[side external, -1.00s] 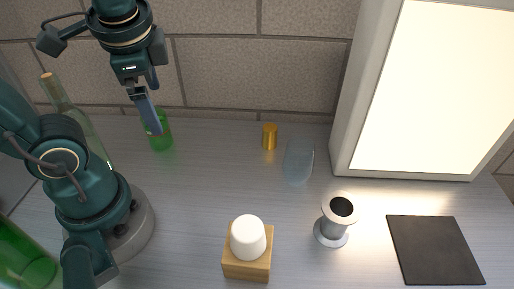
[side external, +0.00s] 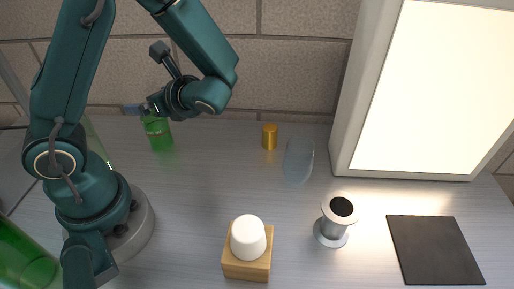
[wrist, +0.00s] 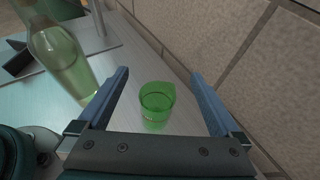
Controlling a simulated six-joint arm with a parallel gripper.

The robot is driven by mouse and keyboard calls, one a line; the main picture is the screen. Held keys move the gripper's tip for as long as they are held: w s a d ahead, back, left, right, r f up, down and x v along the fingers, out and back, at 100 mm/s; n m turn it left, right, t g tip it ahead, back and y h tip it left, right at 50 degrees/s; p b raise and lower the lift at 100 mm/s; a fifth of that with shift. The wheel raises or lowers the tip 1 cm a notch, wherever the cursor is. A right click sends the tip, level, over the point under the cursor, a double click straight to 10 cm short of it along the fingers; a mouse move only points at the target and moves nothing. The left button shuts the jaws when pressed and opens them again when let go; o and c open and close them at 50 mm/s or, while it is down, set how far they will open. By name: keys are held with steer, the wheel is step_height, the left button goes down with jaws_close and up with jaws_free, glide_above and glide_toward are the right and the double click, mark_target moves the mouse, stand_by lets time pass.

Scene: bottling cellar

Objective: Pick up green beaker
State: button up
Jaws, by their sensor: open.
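The green beaker (side external: 158,137) stands upright on the metal bench near the back wall; my gripper (side external: 135,109) partly covers its top in the side view. In the wrist view the transparent green beaker (wrist: 156,104) shows between the two blue fingers, with a gap on each side. My gripper (wrist: 160,75) is open and empty, lying nearly sideways and pointing left in the side view. The side view does not show clearly whether the fingers are level with the rim or above it.
A pale green bottle (wrist: 63,62) stands left of the beaker in the wrist view. The brick wall (wrist: 255,75) is close on the right there. A gold cylinder (side external: 269,137) and clear glass (side external: 298,162) stand right of the beaker. The bench front holds a wooden block (side external: 247,268) and metal spool (side external: 331,236).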

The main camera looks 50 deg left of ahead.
mark_target(157, 131)
step_height(157, 131, down, 4)
steer(key=shift+f, duration=0.1)
steer(key=shift+a+f, duration=0.1)
steer(key=shift+f, duration=0.1)
steer(key=shift+x, duration=2.45)
steer(key=c, duration=1.4)
